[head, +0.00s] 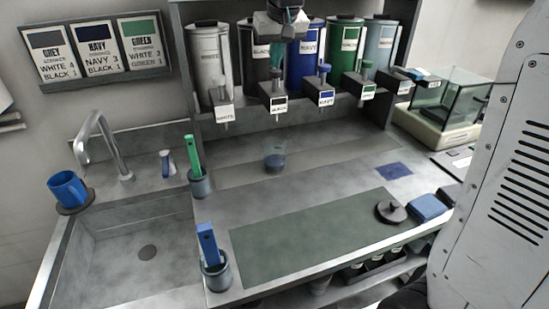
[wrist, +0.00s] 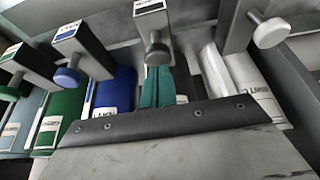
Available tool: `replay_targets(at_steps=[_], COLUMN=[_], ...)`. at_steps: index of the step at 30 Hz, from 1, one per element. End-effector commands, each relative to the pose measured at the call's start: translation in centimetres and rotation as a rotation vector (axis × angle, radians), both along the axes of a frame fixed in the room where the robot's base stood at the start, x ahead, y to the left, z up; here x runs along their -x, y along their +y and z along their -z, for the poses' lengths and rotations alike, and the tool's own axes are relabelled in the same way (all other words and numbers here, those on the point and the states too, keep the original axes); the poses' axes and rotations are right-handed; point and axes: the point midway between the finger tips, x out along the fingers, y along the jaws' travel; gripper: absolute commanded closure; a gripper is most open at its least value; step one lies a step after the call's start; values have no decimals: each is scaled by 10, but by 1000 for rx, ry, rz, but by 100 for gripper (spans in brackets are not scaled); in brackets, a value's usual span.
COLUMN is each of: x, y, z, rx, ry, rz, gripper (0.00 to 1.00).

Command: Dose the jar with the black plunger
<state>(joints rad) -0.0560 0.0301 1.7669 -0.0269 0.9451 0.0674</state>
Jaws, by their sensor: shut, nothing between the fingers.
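The black dispenser's plunger (head: 277,78) has a dark grey knob, above the card reading BLACK (head: 279,104). The plunger also shows in the middle of the wrist view (wrist: 157,53). My gripper (head: 291,30) is at the top of the head view, above the black plunger and in front of the dispensers. Its teal fingers (wrist: 158,88) are shut with nothing between them. Contact between fingers and plunger is not visible.
White (head: 218,97), navy (head: 325,70) and green (head: 367,67) plungers flank the black one. Canisters stand behind. Blue (head: 208,244) and green (head: 194,153) tools stand in cups near the sink (head: 120,270). The green mat (head: 310,240) is clear in its middle.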

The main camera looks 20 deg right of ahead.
Motion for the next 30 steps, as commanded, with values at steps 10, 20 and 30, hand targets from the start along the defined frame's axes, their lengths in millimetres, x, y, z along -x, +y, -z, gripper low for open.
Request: replay_targets(at_steps=[10,20,30], x=[0,1,0], y=[0,0,0], z=[13,25,32], rx=[0,0,0], ry=[2,3,3], rz=[0,0,0], gripper=[100,100,100])
